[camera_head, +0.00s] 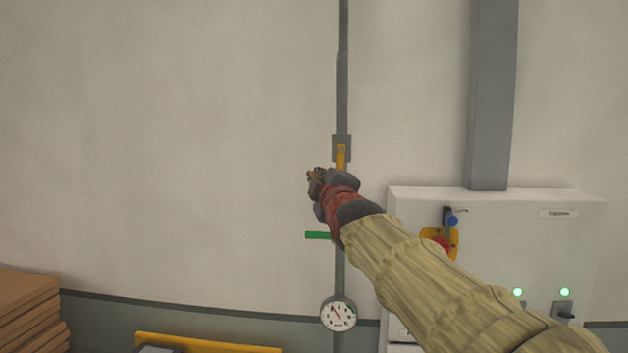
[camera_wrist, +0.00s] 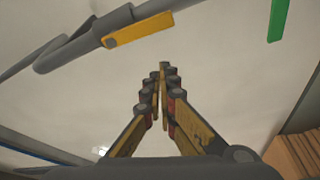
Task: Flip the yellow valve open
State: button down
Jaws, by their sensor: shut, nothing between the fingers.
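The yellow valve handle (camera_head: 341,156) is on a thin grey vertical pipe (camera_head: 343,80) on the wall. In the head view it lies along the pipe, its lower part close to my gripper. In the wrist view the yellow handle (camera_wrist: 138,30) shows at the upper left, lying along the grey pipe (camera_wrist: 82,44). My gripper (camera_head: 314,177) is shut and empty, just below and left of the handle in the head view. In the wrist view my gripper's fingers (camera_wrist: 163,72) meet at the tips, with a visible gap in the picture between them and the handle.
A green handle (camera_head: 318,235) sticks out left from the pipe below my gripper. A pressure gauge (camera_head: 338,313) is lower down. A white control box (camera_head: 590,240) with a red button and green lights stands at right. Brown stacked boards (camera_head: 28,300) are at lower left.

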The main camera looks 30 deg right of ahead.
jog(key=v, duration=0.5)
jog(key=shift+s+a+r+b, duration=0.1)
jog(key=shift+s+a+b, duration=0.2)
jog(key=shift+s+b, duration=0.1)
jog(key=shift+w, duration=0.1)
